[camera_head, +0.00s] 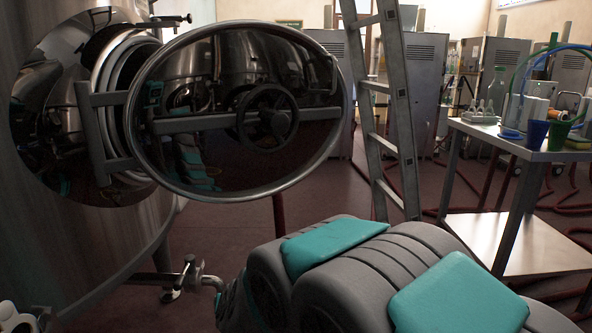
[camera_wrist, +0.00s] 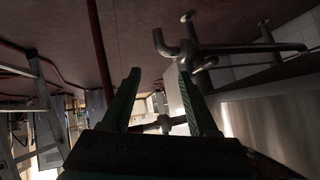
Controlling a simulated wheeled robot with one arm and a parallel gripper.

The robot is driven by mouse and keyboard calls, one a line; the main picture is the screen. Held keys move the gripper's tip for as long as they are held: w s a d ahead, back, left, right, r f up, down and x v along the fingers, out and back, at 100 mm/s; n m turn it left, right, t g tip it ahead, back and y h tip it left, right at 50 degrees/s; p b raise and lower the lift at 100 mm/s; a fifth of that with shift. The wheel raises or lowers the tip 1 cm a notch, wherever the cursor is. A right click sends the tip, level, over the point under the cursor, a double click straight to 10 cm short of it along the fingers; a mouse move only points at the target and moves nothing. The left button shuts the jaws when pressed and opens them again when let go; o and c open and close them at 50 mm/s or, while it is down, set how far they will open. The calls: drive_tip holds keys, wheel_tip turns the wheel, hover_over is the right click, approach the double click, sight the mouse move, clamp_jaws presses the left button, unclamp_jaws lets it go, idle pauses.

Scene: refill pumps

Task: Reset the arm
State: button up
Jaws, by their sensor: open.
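My gripper (camera_wrist: 160,95) shows in the wrist view with its two dark green fingers apart. Nothing is visible between the fingertips, so it is open and empty. A metal pipe with a valve (camera_wrist: 172,45) appears just beyond the fingers there. In the head view, my grey arm with teal pads fills the lower middle and right, and my gripper is out of sight. A valve on a pipe (camera_head: 190,272) juts out low by the tank, just left of my arm.
A steel tank (camera_head: 60,250) stands at left with its round hatch door (camera_head: 240,110) swung open. A ladder (camera_head: 388,110) leans behind it. A table (camera_head: 500,135) with glassware and cups stands at right. Red hoses (camera_head: 560,208) lie on the floor.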

drive_tip(key=s+d+r+g+h, duration=0.1)
drive_tip(key=s+d+g, duration=0.4)
drive_tip(key=s+d, duration=1)
drive_tip(key=s+d+r+m+g+h+p, duration=0.1)
drive_tip(key=s+d+g+h, duration=0.2)
drive_tip(key=s+d, duration=1.2)
drive_tip(key=s+g, duration=0.3)
drive_tip(key=s, duration=0.1)
drive_tip(key=shift+s+r, duration=0.35)
